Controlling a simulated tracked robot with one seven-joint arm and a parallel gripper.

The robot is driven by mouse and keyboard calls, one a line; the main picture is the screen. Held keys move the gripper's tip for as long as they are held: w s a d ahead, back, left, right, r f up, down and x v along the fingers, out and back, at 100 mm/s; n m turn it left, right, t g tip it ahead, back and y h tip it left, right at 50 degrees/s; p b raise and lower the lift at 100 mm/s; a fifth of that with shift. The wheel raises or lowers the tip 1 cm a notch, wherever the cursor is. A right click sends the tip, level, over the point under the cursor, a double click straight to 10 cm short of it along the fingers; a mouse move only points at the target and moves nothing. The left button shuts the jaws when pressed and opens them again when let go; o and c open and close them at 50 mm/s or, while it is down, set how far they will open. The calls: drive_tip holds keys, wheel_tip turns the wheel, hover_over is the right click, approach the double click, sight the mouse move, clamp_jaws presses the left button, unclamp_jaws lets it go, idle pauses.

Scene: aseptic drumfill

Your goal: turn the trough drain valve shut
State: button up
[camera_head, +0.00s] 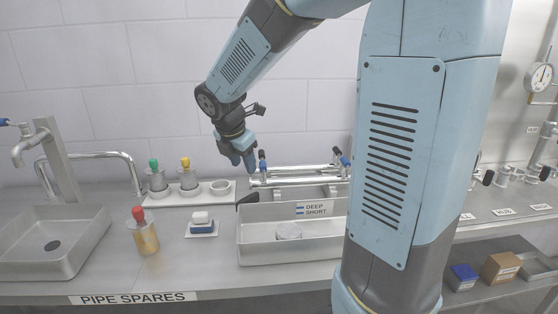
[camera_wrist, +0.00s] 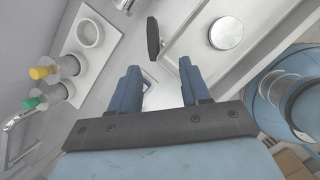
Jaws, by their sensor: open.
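The metal trough (camera_head: 290,245) stands on the bench, with a pale round piece (camera_head: 288,231) inside. Its drain valve shows as a black lever handle (camera_head: 247,199) at the trough's left end. In the wrist view the black handle (camera_wrist: 153,38) lies just beyond my fingertips, roughly in line with the gap between them, beside the trough rim. My gripper (camera_head: 243,161) points down above and behind the handle. It is open and empty, with both blue fingers (camera_wrist: 159,72) apart and not visibly touching the handle. The valve body is hard to make out.
A sink (camera_head: 55,245) and tap stand at the left. A red-topped bottle (camera_head: 145,236) and a blue-and-white block (camera_head: 202,222) stand left of the trough. A white tray (camera_head: 210,197) holds green- and yellow-topped vessels. Metal pipes (camera_head: 295,173) run behind the trough.

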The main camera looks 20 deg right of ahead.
drive_tip(key=s+d+r+m, duration=0.1)
drive_tip(key=s+r+m, duration=0.1)
drive_tip(key=s+m, duration=0.3)
drive_tip(key=s+d+r+m+y, duration=0.1)
drive_tip(key=s+r+m, duration=0.1)
drive_tip(key=s+m, duration=0.3)
drive_tip(key=s+d+r+m+t, duration=0.1)
drive_tip(key=s+r+m, duration=0.1)
drive_tip(key=s+m, duration=0.3)
drive_tip(key=shift+s+d+r+m+y, duration=0.25)
drive_tip(key=shift+s+m+y, duration=0.15)
drive_tip(key=shift+m, duration=0.5)
drive_tip(key=n+g+h, duration=0.3)
drive_tip(key=n, duration=1.2)
hover_over(251, 195)
drive_tip(key=s+a, duration=0.3)
drive_tip(key=a, duration=0.2)
wheel_tip(251, 195, down, 9)
drive_tip(key=shift+n, duration=0.3)
drive_tip(key=x, duration=0.9)
drive_tip(key=w+x, duration=0.1)
drive_tip(key=x, duration=0.3)
drive_tip(key=shift+w+f, duration=0.1)
drive_tip(key=shift+f, duration=0.3)
clamp_jaws()
